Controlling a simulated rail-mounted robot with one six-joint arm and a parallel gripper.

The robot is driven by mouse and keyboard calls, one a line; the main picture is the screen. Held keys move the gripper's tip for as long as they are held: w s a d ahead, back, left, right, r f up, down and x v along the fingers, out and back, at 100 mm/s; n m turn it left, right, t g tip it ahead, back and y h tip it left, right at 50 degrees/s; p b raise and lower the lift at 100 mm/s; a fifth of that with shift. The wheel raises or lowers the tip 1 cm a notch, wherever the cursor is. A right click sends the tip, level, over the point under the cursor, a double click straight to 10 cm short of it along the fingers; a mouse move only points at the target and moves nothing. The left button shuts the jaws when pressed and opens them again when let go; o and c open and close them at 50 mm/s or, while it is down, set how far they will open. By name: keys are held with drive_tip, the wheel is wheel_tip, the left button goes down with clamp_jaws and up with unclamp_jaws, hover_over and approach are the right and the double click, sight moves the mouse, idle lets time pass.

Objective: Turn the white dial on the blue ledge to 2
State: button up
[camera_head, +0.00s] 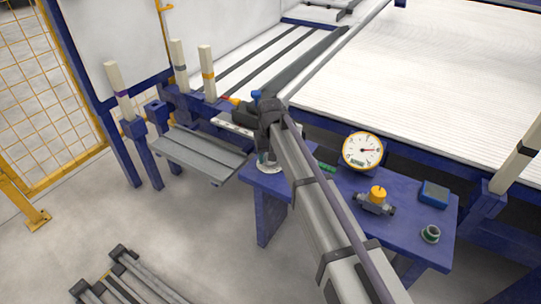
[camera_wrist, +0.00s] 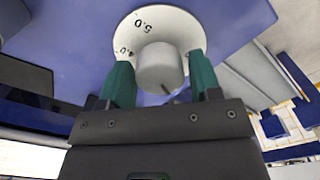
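The white dial (camera_wrist: 182,27) fills the top middle of the wrist view. It has a round face, a protruding knob (camera_wrist: 160,68) and a dark mark on the knob's lower rim. The numbers 5.0 and 4.0 show on its left half; other numbers are hidden. In the head view, part of the dial's white rim (camera_head: 265,168) shows on the left end of the blue ledge (camera_head: 268,192), beside my arm. My gripper (camera_wrist: 161,70) has its two green fingers on either side of the knob, very close to it. Whether they press on it I cannot tell.
Grey bars (camera_head: 198,152) lie just left of the ledge.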

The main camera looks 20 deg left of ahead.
drive_tip(key=shift+o, duration=1.1)
wheel_tip(320, 180, up, 11)
drive_tip(key=p, duration=1)
drive_tip(key=shift+p, duration=0.4)
drive_tip(key=shift+f, duration=0.1)
